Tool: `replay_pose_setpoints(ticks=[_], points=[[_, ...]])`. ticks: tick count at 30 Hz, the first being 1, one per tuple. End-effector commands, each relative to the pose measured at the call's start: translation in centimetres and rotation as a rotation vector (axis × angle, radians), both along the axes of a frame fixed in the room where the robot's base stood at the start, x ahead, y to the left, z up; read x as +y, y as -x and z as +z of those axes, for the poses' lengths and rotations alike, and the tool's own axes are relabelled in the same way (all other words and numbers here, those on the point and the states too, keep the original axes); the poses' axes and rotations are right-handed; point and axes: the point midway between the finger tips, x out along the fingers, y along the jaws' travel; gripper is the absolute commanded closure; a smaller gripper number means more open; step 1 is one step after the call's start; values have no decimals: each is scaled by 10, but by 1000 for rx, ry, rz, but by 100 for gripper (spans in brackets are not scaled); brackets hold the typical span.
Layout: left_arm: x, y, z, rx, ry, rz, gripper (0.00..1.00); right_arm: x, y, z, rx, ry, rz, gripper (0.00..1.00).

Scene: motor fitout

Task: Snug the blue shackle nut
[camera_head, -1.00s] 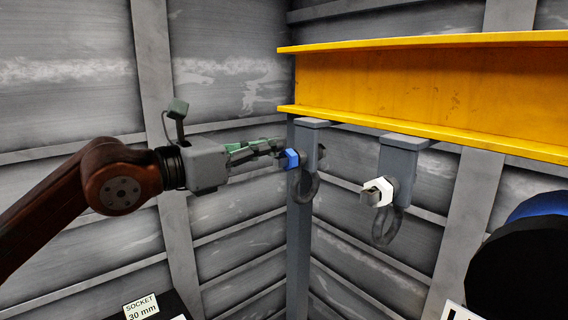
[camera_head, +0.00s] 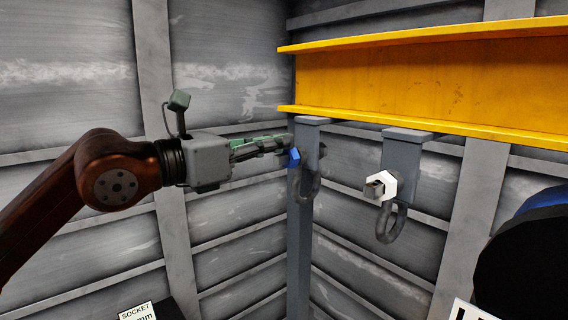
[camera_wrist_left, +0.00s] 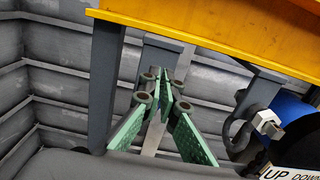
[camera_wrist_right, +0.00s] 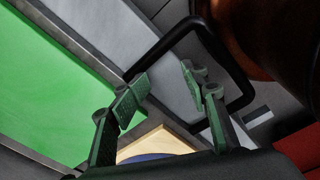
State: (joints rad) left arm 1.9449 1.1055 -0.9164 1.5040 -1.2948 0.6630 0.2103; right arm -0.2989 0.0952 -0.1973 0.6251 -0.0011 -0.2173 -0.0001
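The blue shackle nut (camera_head: 294,157) is on the left hanger (camera_head: 308,133) under the yellow beam. My left gripper (camera_head: 284,144) comes in from the left with its fingertips at the nut, and part of the nut is covered. In the left wrist view the green fingers (camera_wrist_left: 163,95) point at a hanger and lean close together at the tips. The blue nut does not show there, so I cannot tell whether they grip it. My right gripper (camera_wrist_right: 168,90) has its fingers wide apart near a black loop-shaped bar (camera_wrist_right: 166,48); contact is unclear.
The yellow beam (camera_head: 430,85) runs overhead. A second hanger (camera_head: 401,158) carries a white nut (camera_head: 382,186) and a shackle. A dark rounded shape (camera_head: 520,265) stands at right. A socket label (camera_head: 137,312) is low at left, and an UP/DOWN sign (camera_wrist_left: 288,173) is low at right.

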Motion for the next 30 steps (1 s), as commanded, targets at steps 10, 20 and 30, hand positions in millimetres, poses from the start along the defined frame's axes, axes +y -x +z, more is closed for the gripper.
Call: replay_pose_setpoints(ticks=[10, 20, 30], points=[[-5, 2, -10, 10, -10, 1, 100, 9, 0, -13, 2, -9, -1, 60], [-6, 4, -10, 10, -11, 3, 100, 20, 4, -20, 9, -21, 0, 60], [-7, 5, -11, 12, -12, 3, 100, 17, 4, -21, 7, -18, -5, 60]])
